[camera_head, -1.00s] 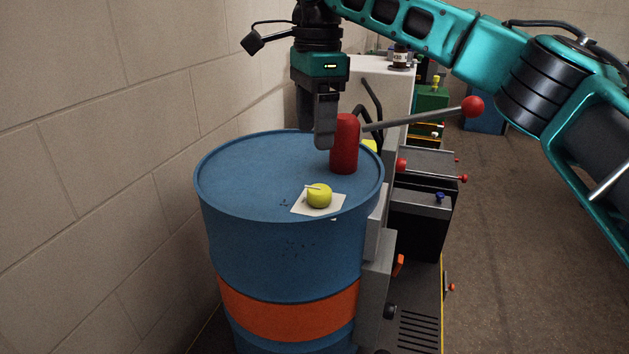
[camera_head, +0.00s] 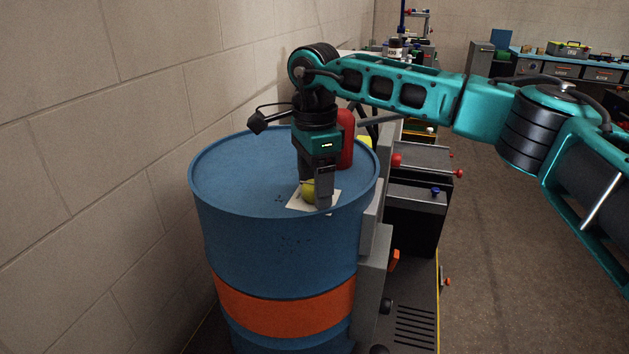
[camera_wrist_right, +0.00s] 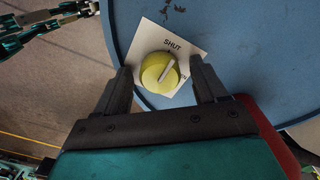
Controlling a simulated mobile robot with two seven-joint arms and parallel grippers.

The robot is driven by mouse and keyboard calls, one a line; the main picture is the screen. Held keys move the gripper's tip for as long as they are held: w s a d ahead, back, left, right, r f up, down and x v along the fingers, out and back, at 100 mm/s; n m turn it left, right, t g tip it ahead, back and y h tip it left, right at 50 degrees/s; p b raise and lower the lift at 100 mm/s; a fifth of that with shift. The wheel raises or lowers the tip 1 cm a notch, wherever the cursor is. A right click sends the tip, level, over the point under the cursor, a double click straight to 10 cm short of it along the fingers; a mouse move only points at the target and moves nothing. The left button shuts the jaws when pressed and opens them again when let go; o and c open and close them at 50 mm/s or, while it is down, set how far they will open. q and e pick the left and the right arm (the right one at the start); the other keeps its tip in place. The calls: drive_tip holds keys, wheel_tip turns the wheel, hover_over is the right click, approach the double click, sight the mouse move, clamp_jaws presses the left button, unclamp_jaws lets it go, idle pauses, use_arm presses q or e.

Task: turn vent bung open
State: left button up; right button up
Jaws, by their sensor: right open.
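The vent bung is a round yellow knob (camera_head: 308,190) on a white label (camera_head: 298,203) on top of the blue drum (camera_head: 235,175). In the right wrist view the yellow knob (camera_wrist_right: 159,72) has a pale pointer line, and the label (camera_wrist_right: 183,40) reads "SHUT" above it; a second word is partly hidden by a finger. My right gripper (camera_head: 315,200) points down over the knob. Its open fingers (camera_wrist_right: 165,88) stand on either side of the knob, with gaps visible. My left gripper is not in view.
A red cylinder (camera_head: 346,140) stands on the drum close behind my right gripper. A grey machine with red-knobbed levers (camera_head: 397,160) stands to the right of the drum. A block wall (camera_head: 90,150) runs along the left. The floor (camera_head: 510,260) at right is clear.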

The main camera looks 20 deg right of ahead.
drive_tip(key=shift+c, duration=0.2)
drive_tip(key=c, duration=1)
drive_tip(key=shift+m, duration=0.3)
drive_tip(key=m, duration=0.3)
drive_tip(key=shift+m, duration=0.3)
drive_tip(key=m, duration=0.4)
drive_tip(key=shift+m+p, duration=0.3)
drive_tip(key=shift+p, duration=0.1)
drive_tip(key=m, duration=0.5)
drive_tip(key=shift+m, duration=2)
